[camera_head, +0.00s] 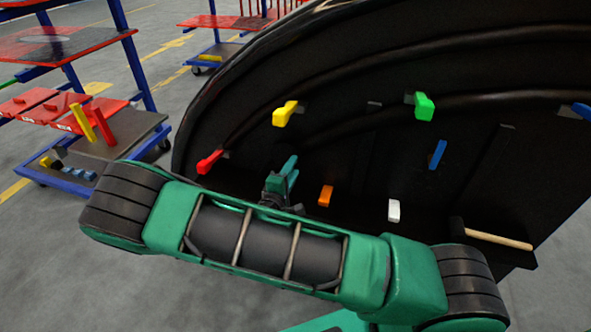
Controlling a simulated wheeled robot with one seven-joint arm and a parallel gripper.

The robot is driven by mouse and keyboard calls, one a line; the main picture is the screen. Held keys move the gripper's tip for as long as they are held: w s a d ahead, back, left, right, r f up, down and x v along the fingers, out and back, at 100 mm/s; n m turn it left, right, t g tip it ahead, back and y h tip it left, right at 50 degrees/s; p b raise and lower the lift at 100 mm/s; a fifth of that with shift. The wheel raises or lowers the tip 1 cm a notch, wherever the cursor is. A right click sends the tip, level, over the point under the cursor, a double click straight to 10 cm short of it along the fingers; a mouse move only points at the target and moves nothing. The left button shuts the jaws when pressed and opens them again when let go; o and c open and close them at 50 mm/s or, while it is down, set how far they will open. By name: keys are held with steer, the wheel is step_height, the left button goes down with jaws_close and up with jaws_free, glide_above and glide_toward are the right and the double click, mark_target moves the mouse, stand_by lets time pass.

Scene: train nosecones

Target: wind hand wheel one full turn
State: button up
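No hand wheel can be made out in the head view; my green arm hides part of the lower panel. My gripper (291,171) shows just above the arm's middle, its teal fingers pointing up and toward the dark nosecone (350,75). The two fingers look close together, but the gap between them is too small to judge. No object can be seen between them. An orange handle (325,196) is just right of the gripper, apart from it. A red handle (209,161) is to its left.
The nosecone's inner face also carries yellow (284,113), green (424,106), blue (437,154) and white (393,211) handles. A hammer-like tool with a wooden handle (498,239) lies at lower right. A blue-framed cart (95,170) with red trays stands left. Grey floor is clear at lower left.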

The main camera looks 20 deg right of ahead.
steer(key=v, duration=1)
steer(key=shift+s+a, duration=0.15)
steer(key=shift+a, duration=0.05)
steer(key=s+d+r+m+g+y, duration=0.15)
steer(key=s+d+m+g, duration=0.25)
steer(key=d+m+g, duration=0.55)
steer(key=s+d+r+m+y, duration=0.15)
steer(key=s+r+y, duration=0.3)
steer(key=r, duration=0.55)
steer(key=s+d+r+y, duration=0.3)
steer(key=s+r+y, duration=0.15)
steer(key=r, duration=0.45)
steer(key=s+d+m+g, duration=0.2)
steer(key=s+d, duration=0.3)
steer(key=s, duration=0.3)
steer(key=s+d+f+m+g, duration=0.1)
steer(key=s+d+m, duration=0.3)
steer(key=s, duration=0.4)
steer(key=shift+d+f+m+g, duration=0.25)
steer(key=shift+d+m+g, duration=0.25)
steer(key=shift+d, duration=0.3)
